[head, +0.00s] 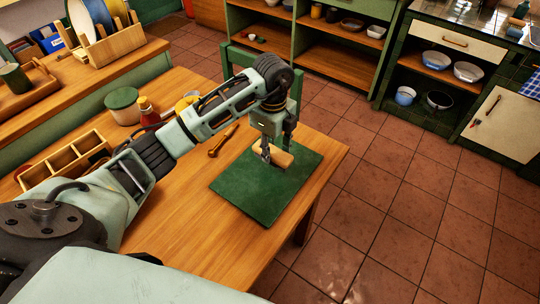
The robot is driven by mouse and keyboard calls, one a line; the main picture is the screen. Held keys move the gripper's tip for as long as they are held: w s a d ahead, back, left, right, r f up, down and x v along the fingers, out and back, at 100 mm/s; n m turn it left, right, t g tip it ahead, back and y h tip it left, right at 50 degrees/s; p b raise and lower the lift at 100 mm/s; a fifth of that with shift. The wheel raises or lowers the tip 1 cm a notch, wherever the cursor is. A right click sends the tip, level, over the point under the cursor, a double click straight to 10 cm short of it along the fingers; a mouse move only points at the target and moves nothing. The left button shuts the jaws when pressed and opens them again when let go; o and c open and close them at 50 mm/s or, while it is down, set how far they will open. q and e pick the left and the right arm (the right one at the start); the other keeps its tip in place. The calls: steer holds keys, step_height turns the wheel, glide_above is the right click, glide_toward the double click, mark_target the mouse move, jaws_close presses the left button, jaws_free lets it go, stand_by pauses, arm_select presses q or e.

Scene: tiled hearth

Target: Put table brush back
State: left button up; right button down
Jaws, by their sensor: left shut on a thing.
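A pale wooden block, which looks like the table brush (285,160), is at the green mat (250,195) near the table's right end. My left gripper (267,157) points down and is shut on it. The fingers cover part of it, and its bristles cannot be made out. I cannot tell whether it touches the mat or is just above it. My right gripper is out of view.
A brown wooden tool (222,140) lies left of the mat. A red bottle (148,112), a round green-lidded tin (122,105) and a wooden compartment box (68,160) stand farther left. A green chair (235,58) stands behind the table.

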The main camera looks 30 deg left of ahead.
arm_select(q)
steer(key=shift+s+a+f, duration=0.15)
steer(key=shift+a+f, duration=0.1)
steer(key=shift+f, duration=0.15)
step_height(320, 180, down, 3)
steer(key=shift+f+p, duration=0.15)
steer(key=shift+p, duration=0.25)
steer(key=shift+f, duration=0.15)
steer(key=shift+f, duration=0.1)
steer(key=o, duration=1.1)
